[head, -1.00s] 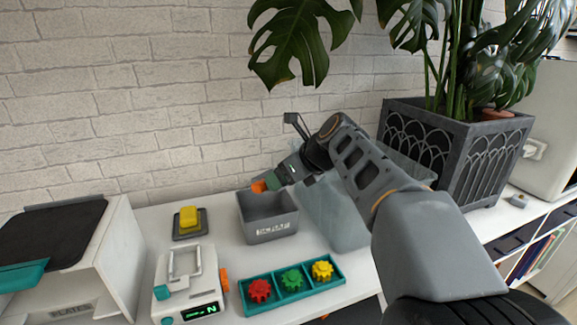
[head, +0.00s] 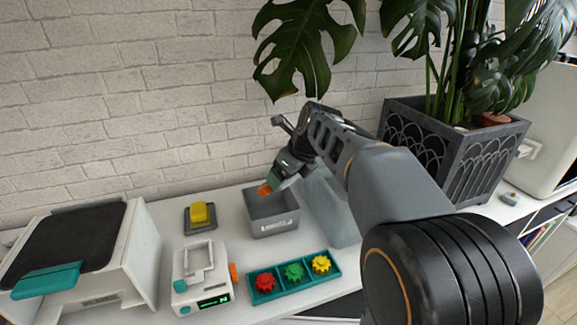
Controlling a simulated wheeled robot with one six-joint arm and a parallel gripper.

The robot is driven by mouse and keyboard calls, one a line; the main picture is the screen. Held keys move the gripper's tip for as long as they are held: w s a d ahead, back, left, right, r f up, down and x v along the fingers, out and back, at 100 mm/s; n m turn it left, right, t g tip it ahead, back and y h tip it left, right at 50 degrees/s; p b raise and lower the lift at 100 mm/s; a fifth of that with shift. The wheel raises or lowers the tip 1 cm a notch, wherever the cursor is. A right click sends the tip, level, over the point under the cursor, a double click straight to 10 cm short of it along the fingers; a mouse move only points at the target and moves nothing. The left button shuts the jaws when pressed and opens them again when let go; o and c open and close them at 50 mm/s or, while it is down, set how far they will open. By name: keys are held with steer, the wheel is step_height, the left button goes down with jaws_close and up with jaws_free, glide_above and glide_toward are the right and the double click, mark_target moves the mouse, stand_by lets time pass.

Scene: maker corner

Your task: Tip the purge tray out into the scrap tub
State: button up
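The scrap tub (head: 274,228) is a grey open box with a label on its front, standing on the white worktop near the wall. My gripper (head: 269,187) is over the tub's back rim, pointing down and to the left. A small orange part and a green part show at its tip. They are too small to tell whether they are fingers or a held thing, so I cannot tell whether the gripper is open or shut. I cannot make out the purge tray for certain. The tub's floor is mostly hidden.
A teal tray (head: 291,294) with red, green and yellow gears lies in front of the tub. A white device (head: 202,285) and a yellow block (head: 199,213) on a dark pad stand left. A translucent bluish bin (head: 335,215) stands right, near a dark planter (head: 470,160).

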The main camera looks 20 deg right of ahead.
steer(key=shift+w+a+r+g+h+p, duration=0.15)
steer(key=shift+w+a+g+h+p, duration=0.35)
steer(key=shift+p, duration=1)
steer(key=shift+w+d+r+g+h+p, duration=0.25)
steer(key=shift+g+p, duration=0.5)
steer(key=shift+p, duration=0.8)
steer(key=shift+w+a+r+g+h+p, duration=0.1)
steer(key=shift+w+a+g+h+p, duration=0.45)
steer(key=shift+p, duration=0.95)
steer(key=g+p, duration=0.1)
steer(key=p, duration=0.1)
steer(key=w+g+h+p, duration=0.1)
steer(key=p, duration=0.2)
steer(key=w+a+g+p, duration=0.1)
steer(key=p, duration=0.2)
steer(key=shift+r+g+h, duration=0.15)
steer(key=shift+g+h, duration=0.15)
steer(key=shift+w+a+f+g+h+p, duration=0.3)
steer(key=shift+w+g+h+p, duration=0.4)
steer(key=shift+p, duration=1.05)
steer(key=shift+w+a+f+g+h+p, duration=0.15)
steer(key=shift+w+a+g+h+p, duration=0.25)
steer(key=shift+g+p, duration=1)
steer(key=shift+w+a+f+g+h+p, duration=0.25)
steer(key=shift+w+a+g+h+p, duration=0.35)
steer(key=shift+p, duration=1.45)
steer(key=shift+w+d, duration=0.15)
steer(key=shift+d, duration=0.05)
